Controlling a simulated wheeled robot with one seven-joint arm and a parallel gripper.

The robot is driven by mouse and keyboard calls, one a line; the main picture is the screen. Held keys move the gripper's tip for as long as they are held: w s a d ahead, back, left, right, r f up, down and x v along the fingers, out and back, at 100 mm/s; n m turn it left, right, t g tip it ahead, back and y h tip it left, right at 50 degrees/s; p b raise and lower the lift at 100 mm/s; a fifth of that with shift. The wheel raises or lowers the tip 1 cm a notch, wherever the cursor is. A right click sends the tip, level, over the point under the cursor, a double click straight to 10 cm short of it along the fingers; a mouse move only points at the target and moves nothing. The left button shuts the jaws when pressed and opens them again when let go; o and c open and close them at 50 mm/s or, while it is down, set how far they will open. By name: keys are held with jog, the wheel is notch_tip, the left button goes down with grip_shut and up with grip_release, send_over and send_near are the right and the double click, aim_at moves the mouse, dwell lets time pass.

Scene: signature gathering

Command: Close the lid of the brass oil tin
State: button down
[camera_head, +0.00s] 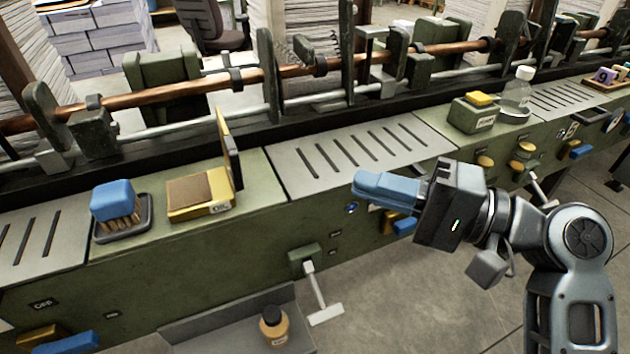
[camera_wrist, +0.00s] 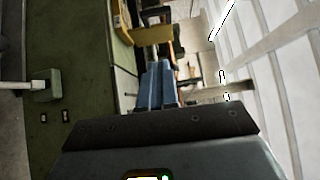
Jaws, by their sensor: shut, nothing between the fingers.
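The brass oil tin (camera_head: 202,206) sits on the green machine ledge at the left in the head view, with a brown top face and a label on its front. Its lid (camera_head: 229,148) stands up steeply along the tin's right side, so the tin is open. In the wrist view a brass-coloured piece (camera_wrist: 154,35), seemingly of the tin, shows beyond the fingers. My gripper (camera_head: 362,184) has blue fingers, shut and empty. It points left, over the front edge of the ledge, to the right of the tin and apart from it. The fingers also show in the wrist view (camera_wrist: 160,72).
A blue-backed brush (camera_head: 115,208) sits in a dark tray left of the tin. A slotted grey plate (camera_head: 350,155) lies right of the tin. Behind runs a copper rod (camera_head: 335,62) with brackets.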

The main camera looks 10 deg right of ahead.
aim_at(230, 158)
jog(key=s+a+p+x, duration=0.1)
jog(key=s+p+x, duration=0.1)
jog(key=x, duration=1)
jog(key=shift+a, duration=0.5)
jog(key=shift+a+r+p, duration=0.1)
jog(key=shift+r+p, duration=0.1)
jog(key=shift+p, duration=0.2)
